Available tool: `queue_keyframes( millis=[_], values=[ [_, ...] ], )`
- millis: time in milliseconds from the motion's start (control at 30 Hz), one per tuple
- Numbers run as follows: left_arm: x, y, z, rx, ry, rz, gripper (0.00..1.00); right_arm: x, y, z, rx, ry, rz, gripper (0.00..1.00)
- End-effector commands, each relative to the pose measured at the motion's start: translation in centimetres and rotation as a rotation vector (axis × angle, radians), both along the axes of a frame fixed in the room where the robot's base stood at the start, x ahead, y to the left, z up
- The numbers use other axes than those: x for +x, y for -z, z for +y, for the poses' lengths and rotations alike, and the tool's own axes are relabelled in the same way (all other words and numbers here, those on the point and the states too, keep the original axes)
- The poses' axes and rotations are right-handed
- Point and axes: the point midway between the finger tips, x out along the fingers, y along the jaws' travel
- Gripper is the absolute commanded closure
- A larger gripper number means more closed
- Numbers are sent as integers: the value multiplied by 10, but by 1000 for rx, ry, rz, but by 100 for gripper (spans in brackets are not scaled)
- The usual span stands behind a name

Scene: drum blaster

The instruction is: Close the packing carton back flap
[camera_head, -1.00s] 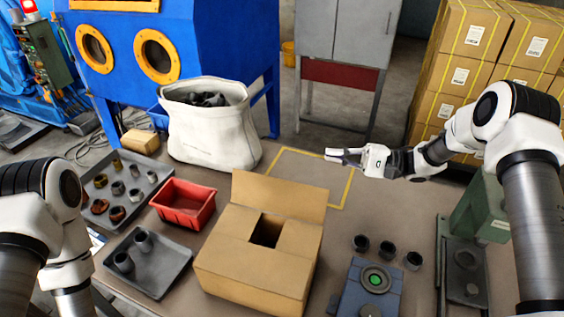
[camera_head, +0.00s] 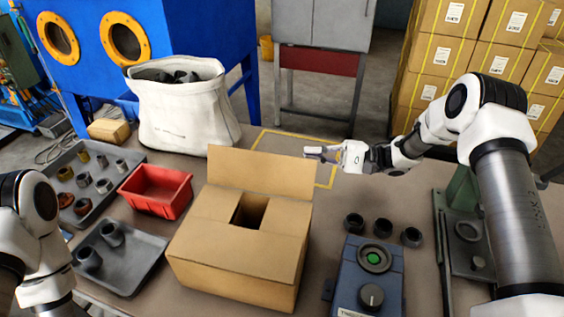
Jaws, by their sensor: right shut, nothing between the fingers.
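The brown packing carton (camera_head: 232,262) stands on the table in the middle of the head view. Its back flap (camera_head: 262,171) stands up, leaning a little backward. The other flaps lie folded inward, with a dark gap left between them near the back flap. My right gripper (camera_head: 308,154) is shut and empty. Its tips point left and appear close to the top right corner of the back flap; whether they touch it I cannot tell. My left arm shows at the lower left edge, but its gripper is out of view.
A red bin (camera_head: 156,190) and a grey tray (camera_head: 122,257) with two dark parts lie left of the carton. A white sack (camera_head: 183,110) stands behind. A blue device (camera_head: 367,280) and several dark cups (camera_head: 382,228) are at the right. Yellow tape (camera_head: 326,186) marks the table behind.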

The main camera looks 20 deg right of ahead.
Motion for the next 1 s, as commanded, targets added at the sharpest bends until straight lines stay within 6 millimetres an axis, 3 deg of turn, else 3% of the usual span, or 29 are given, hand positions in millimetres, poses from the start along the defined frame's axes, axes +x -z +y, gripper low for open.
queue_keyframes(
  millis=[167,500,700,1000],
  values=[
    [0,-6,0,0,0,-1,100,6,-5,25,-1,-4,2,100],
    [0,-16,0,0,0,-1,100,28,-13,95,-1,-4,1,100],
    [0,-27,0,0,0,-1,100,2,-26,107,1,0,3,100],
    [0,-27,0,0,0,-1,100,-4,-27,111,0,0,0,100]
  ],
)
